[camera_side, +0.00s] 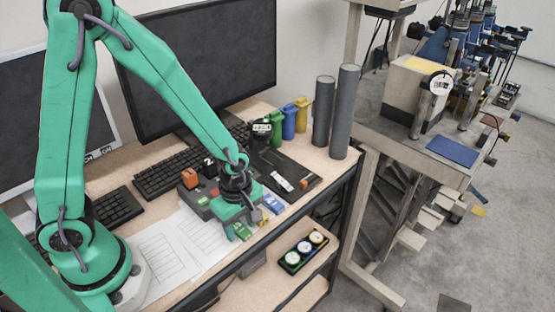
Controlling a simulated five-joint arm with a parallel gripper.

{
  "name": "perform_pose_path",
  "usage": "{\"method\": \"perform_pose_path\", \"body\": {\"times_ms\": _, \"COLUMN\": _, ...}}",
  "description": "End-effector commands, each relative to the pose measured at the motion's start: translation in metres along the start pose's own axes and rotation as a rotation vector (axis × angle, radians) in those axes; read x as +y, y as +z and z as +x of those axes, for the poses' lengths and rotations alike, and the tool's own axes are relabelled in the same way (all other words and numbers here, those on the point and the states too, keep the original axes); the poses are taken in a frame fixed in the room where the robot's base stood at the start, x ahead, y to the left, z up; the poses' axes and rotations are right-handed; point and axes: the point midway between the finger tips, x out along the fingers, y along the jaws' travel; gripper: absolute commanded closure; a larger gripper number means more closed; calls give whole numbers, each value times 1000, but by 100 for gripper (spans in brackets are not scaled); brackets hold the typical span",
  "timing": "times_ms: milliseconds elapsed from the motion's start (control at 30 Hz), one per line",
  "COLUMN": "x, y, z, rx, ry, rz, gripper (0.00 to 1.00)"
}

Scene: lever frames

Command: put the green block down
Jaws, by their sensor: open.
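My gripper (250,216) is at the end of the teal arm, low over the front edge of the desk. It is open. A small green block (241,231) with a pale mark lies just below and to the left of the gripper, near the desk's front edge. The gripper partly overlaps this area, so I cannot tell whether a finger touches the block. A small blue block (272,203) lies just right of the gripper.
Papers (165,250) lie left of the gripper. A keyboard (170,173), green, blue and yellow bins (289,122) and two grey cylinders (323,110) stand behind. A tray with round items (303,250) is on the lower shelf. A metal machine bench (375,105) stands right.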

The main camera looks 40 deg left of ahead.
Motion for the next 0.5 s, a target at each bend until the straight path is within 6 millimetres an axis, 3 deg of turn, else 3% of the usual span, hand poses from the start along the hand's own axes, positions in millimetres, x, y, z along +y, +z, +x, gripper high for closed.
{"method": "perform_pose_path", "body": {"times_ms": 267, "x": 0, "y": 0, "z": -5, "rx": 0, "ry": 1, "rz": 0, "gripper": 53}}
{"method": "perform_pose_path", "body": {"times_ms": 500, "x": 1, "y": 0, "z": -24, "rx": -1, "ry": 4, "rz": 0, "gripper": 53}}
